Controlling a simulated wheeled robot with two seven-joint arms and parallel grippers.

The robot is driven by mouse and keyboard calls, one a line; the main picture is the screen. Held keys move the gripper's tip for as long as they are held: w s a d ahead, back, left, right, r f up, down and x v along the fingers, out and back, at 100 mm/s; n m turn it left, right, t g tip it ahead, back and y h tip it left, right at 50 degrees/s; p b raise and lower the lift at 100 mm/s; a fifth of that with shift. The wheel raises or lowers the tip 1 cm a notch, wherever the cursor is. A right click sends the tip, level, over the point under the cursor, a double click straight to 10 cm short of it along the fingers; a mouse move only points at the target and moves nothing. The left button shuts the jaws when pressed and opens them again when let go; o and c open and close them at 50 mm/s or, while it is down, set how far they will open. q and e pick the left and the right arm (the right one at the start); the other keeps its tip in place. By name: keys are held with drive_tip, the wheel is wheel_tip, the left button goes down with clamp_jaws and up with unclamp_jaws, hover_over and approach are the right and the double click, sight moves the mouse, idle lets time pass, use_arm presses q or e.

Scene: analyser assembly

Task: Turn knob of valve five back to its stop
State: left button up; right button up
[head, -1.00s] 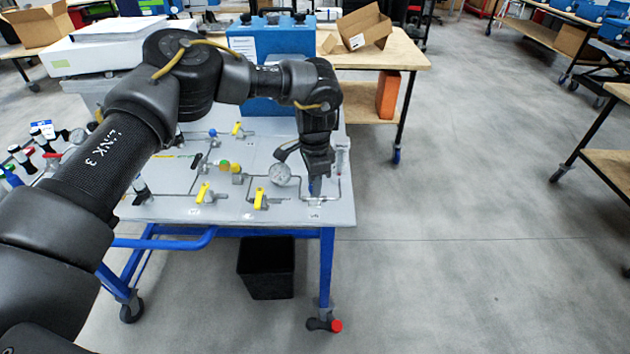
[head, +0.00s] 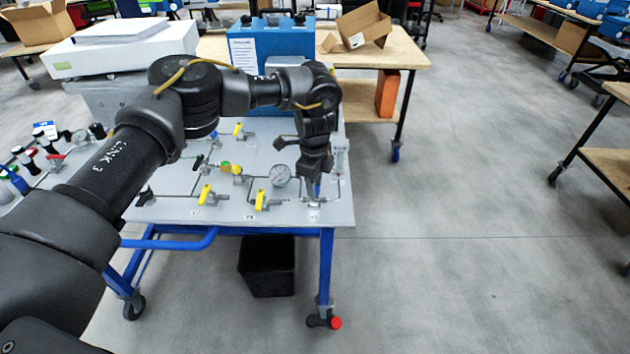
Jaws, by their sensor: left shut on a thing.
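My left gripper (head: 313,188) points down at the front right corner of the grey valve panel (head: 225,214). It is shut on the knob of valve five, which the fingers almost wholly hide. A small pale fitting (head: 314,204) shows just below the fingertips, with a small label under it that is too small to read. How far the knob is turned cannot be told. My right gripper is not in view.
A round gauge (head: 280,175) stands close left of the gripper. Yellow-handled valves (head: 261,200) and thin pipes are further left. A blue box (head: 270,45) stands behind the arm. A black bin (head: 267,268) is under the panel's table. The floor to the right is clear.

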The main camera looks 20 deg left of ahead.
use_arm(q)
drive_tip(key=m, duration=0.2)
drive_tip(key=shift+m, duration=1.1)
drive_tip(key=shift+w+r+m, duration=0.1)
drive_tip(key=shift+m, duration=1.1)
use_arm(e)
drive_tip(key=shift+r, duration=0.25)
use_arm(q)
drive_tip(key=o, duration=1)
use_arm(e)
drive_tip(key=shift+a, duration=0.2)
